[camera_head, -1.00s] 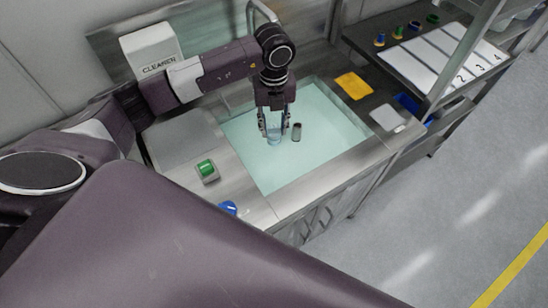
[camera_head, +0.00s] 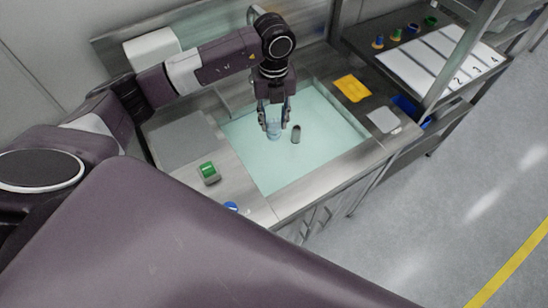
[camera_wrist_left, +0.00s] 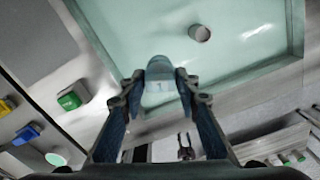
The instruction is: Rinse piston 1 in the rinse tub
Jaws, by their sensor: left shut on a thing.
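My left gripper (camera_head: 272,133) is shut on a pale blue-grey, round-ended piece, taken to be piston 1 (camera_wrist_left: 160,72). It points down over the rinse tub (camera_head: 335,125), which is filled with pale green liquid. The piece sits between the fingertips in the left wrist view, with a pale patch on its near side. I cannot tell whether its lower end touches the liquid. A short grey standing tube (camera_head: 296,134) is in the tub just right of the gripper, apart from it. My right gripper is not in view.
A green-topped block (camera_head: 209,172) and a blue item (camera_head: 231,206) are on the tub's left ledge. A yellow cloth (camera_head: 352,88) and a pale pad (camera_head: 383,120) lie at right. A numbered white board (camera_head: 425,62) is behind. The tub's right part is open.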

